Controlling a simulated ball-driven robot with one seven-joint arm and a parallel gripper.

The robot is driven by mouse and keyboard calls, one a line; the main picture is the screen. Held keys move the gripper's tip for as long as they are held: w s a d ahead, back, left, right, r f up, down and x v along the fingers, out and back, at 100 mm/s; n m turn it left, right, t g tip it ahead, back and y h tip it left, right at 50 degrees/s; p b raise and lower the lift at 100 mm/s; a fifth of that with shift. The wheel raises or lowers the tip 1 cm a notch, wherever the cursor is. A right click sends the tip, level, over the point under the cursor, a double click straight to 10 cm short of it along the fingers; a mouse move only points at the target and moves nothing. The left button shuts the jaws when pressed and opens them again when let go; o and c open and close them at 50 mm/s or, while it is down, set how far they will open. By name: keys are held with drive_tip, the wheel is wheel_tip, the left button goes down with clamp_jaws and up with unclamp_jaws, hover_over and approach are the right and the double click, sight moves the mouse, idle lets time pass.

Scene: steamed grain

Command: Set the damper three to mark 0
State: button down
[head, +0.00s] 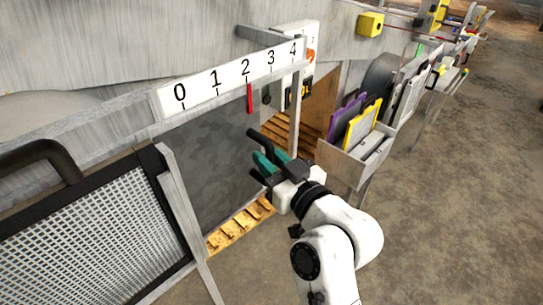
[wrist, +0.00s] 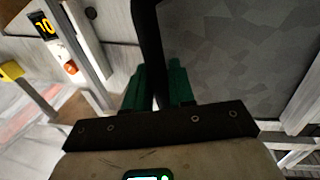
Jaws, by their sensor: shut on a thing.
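The scale plate (head: 230,78) shows marks 0 to 4 from left to right. A red pointer (head: 249,98) stands just under mark 2. Below it is the dark grey mottled damper panel (head: 205,165), also filling the right of the wrist view (wrist: 240,60). My gripper (head: 263,163), with green fingertips, is in front of the panel's right part. It is shut on a black handle (head: 263,140). In the wrist view the black handle (wrist: 149,40) runs between the green fingers. The fingers hide part of it.
A mesh-fronted frame (head: 90,240) with a black handle stands at the left. A grey post (head: 295,115) is right of the panel. A bin of coloured boards (head: 345,165) stands farther right. Wooden slats (head: 238,228) lie below. The floor at right is clear.

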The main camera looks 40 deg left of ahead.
drive_tip(key=p, duration=0.3)
approach(206, 176)
drive_tip(key=x, duration=0.4)
drive_tip(key=shift+w+a+r, duration=0.2)
drive_tip(key=shift+w, duration=0.05)
drive_tip(key=shift+s+a+f, duration=0.1)
drive_tip(key=shift+s, duration=0.1)
drive_tip(key=c, duration=1.1)
unclamp_jaws()
drive_tip(key=shift+d, duration=0.2)
drive_tip(key=b+v, duration=0.3)
drive_tip(key=v, duration=0.7)
drive_tip(key=shift+d, duration=0.3)
drive_tip(key=shift+s, duration=0.1)
